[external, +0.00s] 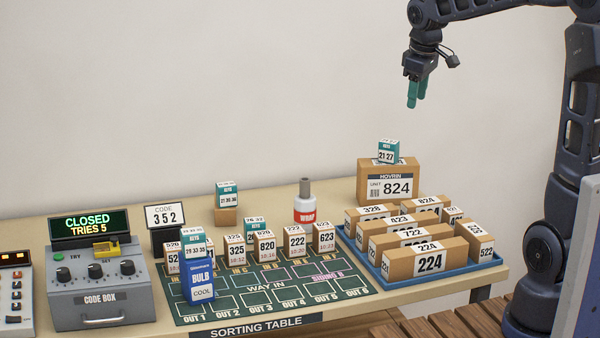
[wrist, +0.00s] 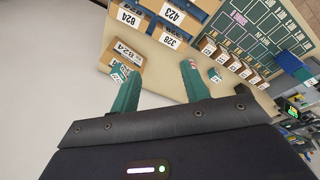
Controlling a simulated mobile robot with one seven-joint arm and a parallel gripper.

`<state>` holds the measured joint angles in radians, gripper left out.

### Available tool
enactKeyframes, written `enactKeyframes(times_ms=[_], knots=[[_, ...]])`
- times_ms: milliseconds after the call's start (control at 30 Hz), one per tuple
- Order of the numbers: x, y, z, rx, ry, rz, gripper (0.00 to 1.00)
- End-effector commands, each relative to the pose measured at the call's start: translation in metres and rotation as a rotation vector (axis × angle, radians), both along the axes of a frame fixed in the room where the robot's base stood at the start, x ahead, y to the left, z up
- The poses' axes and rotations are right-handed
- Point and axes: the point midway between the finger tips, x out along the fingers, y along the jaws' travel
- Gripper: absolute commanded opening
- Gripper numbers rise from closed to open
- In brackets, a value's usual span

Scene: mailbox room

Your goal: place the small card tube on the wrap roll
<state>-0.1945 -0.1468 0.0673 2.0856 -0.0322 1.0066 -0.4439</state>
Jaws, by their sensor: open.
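The wrap roll (external: 305,214) is a white cylinder with a red band lettered WRAP, upright at the back of the sorting table. A narrower grey cylinder with a dark top (external: 304,187) stands upright on it; it looks like the small card tube, though I cannot be sure it is a separate piece. My gripper (external: 416,100) is open and empty, high above the table and to the right of the roll, over the 824 carton. In the wrist view my gripper (wrist: 160,76) shows two teal fingers apart, with a red-and-white patch behind the right fingertip.
A large carton marked 824 (external: 374,187) carries a teal box (external: 388,151). A blue tray (external: 370,264) of cartons is at the right. Small numbered cartons line the green mat (external: 205,308). A code box (external: 100,294) and blue bulb box (external: 199,283) stand left.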

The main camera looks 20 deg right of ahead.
Motion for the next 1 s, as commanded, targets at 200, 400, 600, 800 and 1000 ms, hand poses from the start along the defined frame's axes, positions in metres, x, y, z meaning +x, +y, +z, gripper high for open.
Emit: enactKeyframes(times_ms=[200, 400, 600, 800, 1000], knots=[[-0.06, -0.043, 0.01, 0.039, -0.05, -0.176, 0.46], [-0.115, -0.074, 0.009, 0.081, -0.094, -0.335, 0.46], [-0.168, -0.099, -0.001, 0.128, -0.137, -0.491, 0.46], [-0.211, -0.115, -0.017, 0.172, -0.172, -0.622, 0.46], [-0.23, -0.121, -0.027, 0.195, -0.187, -0.685, 0.46]])
